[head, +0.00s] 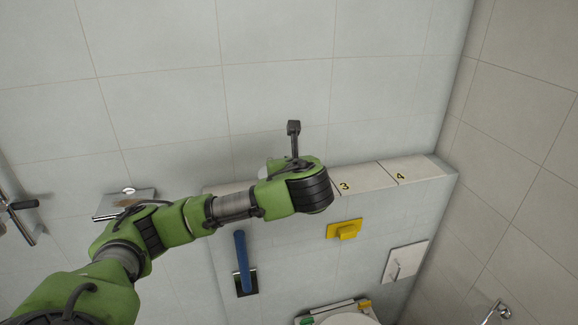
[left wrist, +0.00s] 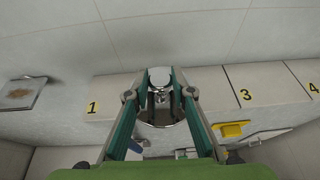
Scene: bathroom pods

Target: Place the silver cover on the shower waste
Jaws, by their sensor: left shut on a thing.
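My left gripper (left wrist: 160,96) is shut on the silver cover (left wrist: 160,76) and has it between its fingertips at the numbered ledge. The cover shows a shiny rounded top in the left wrist view; a shiny round surface below it, between the fingers, is partly hidden. In the head view my left gripper (head: 290,165) is above the ledge, and my arm hides most of what it holds. I cannot tell whether the cover touches the ledge. The shower waste is not in view. My right gripper is not in view.
The pale ledge (head: 408,172) runs along the wall, with labels 1, 3 and 4 showing. A yellow holder (head: 345,229), a blue-handled tool (head: 240,250) and a white wall plate (head: 405,262) are below. A small stained shelf (left wrist: 20,93) is at left.

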